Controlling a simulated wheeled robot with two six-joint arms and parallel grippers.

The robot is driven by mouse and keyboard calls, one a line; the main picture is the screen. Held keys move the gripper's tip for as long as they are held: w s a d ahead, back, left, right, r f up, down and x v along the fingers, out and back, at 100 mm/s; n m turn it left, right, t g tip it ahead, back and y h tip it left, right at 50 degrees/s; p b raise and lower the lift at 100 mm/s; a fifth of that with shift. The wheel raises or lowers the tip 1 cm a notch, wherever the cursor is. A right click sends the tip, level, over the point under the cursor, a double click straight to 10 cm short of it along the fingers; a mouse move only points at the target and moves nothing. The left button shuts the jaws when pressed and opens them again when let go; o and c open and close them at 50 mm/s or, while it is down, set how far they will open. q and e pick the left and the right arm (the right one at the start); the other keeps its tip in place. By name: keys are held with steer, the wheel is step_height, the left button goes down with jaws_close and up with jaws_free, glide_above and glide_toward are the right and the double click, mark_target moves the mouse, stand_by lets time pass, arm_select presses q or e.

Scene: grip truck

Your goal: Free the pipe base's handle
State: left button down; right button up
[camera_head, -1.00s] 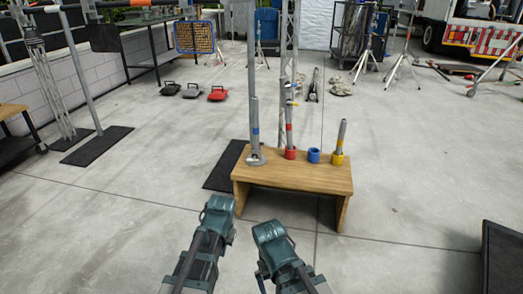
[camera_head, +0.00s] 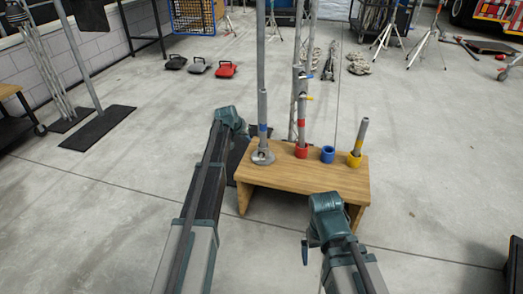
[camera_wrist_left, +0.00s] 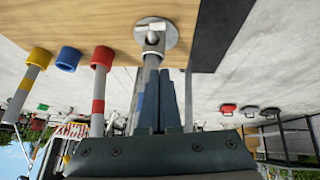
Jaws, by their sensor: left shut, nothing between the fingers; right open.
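The pipe base (camera_head: 263,157) is a round grey plate at the left end of the wooden bench, with a grey blue-banded pipe (camera_head: 262,112) standing upright in it. In the left wrist view, seen upside down, the base (camera_wrist_left: 171,38) carries a pale T-shaped handle (camera_wrist_left: 152,27) at the pipe's foot. My left gripper (camera_head: 232,118) is left of the pipe; its fingers (camera_wrist_left: 166,75) are shut and empty, overlapping the pipe in the wrist view. I cannot tell whether they touch it. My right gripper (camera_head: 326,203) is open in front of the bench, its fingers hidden.
The wooden bench (camera_head: 300,178) also bears a red holder (camera_head: 301,152) with a pipe, an empty blue holder (camera_head: 328,155) and a yellow holder (camera_head: 354,160) with a tilted pipe. A black mat (camera_head: 238,150) lies behind the left arm.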

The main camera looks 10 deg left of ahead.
arm_select(q)
steer(key=shift+f, duration=0.15)
steer(key=b, duration=0.9)
glide_above(260, 157)
steer(key=a, duration=0.3)
steer(key=f, duration=0.8)
steer(key=shift+s+f, duration=0.25)
steer(key=shift+f, duration=0.05)
steer(key=shift+s+d+f+b, duration=0.15)
steer(key=shift+s+f+b, duration=0.05)
steer(key=shift+f+b, duration=0.35)
steer(key=shift+s+d+f+b, duration=0.1)
steer(key=shift+s+f+b, duration=0.05)
steer(key=shift+f+b, duration=0.4)
steer(key=shift+s+d+f+b, duration=0.1)
steer(key=shift+s+f+b, duration=0.05)
steer(key=shift+f+b, duration=0.4)
steer(key=shift+a+f, duration=0.25)
steer(key=shift+a, duration=0.1)
